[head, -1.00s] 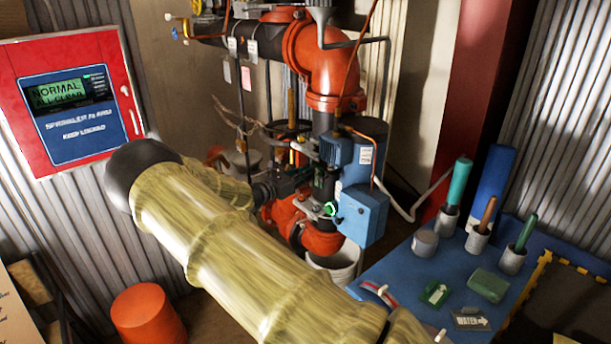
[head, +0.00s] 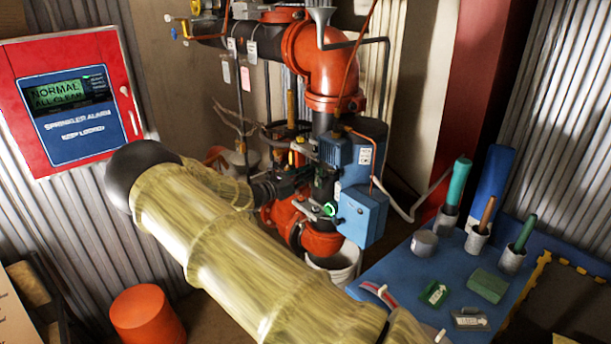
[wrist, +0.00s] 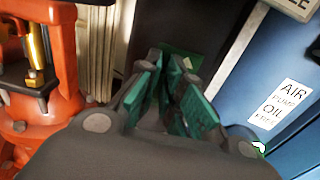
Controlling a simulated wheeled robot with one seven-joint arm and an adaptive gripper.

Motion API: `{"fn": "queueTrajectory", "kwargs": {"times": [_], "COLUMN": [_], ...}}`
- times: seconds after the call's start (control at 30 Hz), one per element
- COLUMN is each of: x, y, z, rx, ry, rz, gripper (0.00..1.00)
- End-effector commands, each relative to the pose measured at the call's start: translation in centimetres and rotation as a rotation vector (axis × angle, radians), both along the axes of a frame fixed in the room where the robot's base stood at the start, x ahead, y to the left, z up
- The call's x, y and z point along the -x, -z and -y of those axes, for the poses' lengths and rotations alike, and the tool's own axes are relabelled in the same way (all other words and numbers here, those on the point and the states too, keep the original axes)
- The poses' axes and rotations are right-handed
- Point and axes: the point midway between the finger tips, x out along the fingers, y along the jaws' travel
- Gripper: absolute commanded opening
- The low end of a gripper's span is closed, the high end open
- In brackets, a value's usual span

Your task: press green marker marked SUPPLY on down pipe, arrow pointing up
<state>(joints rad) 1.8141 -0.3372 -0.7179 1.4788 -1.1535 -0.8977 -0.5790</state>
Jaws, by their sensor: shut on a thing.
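The green marker (wrist: 181,56) shows in the wrist view as a flat green piece at the tips of my gripper (wrist: 168,78), which is shut on it. The teal finger pads hide most of it, so its lettering and arrow cannot be read. The dark down pipe (wrist: 190,22) is right behind the marker; whether they touch, I cannot tell. In the head view my gripper (head: 306,184) reaches the pipe (head: 323,188) between the orange fittings, beside the blue boxes. The marker is too small there to make out surely.
A blue box labelled AIR and OIL (wrist: 290,85) stands close right of my fingers. An orange fitting (wrist: 45,60) is at left. The blue bench (head: 400,270) holds another green arrow marker (head: 434,293), a grey marker (head: 469,319), a green block (head: 487,286) and handled tools in cups.

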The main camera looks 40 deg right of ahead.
Motion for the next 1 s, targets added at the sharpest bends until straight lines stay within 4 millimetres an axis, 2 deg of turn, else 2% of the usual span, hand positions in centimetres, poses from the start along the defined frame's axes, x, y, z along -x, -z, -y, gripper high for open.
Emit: {"fn": "queueTrajectory", "kwargs": {"times": [0.03, 0.13, 0.17, 0.57, 0.77, 1.0], "x": [0.0, 0.0, 0.0, 0.0, 0.2, 0.6], "y": [-0.1, -0.1, -0.1, -0.1, -0.1, -0.1], "z": [0.1, 0.1, 0.1, -0.5, -3.2, -7.4], "rx": [0.001, 0.001, 0.001, 0.0, 0.002, -0.002], "ry": [0.001, 0.001, 0.001, -0.001, -0.002, 0.002], "rz": [0.0, 0.0, 0.0, 0.001, 0.001, 0.002], "gripper": [0.14, 0.32, 0.33, 0.33, 0.33, 0.33]}}
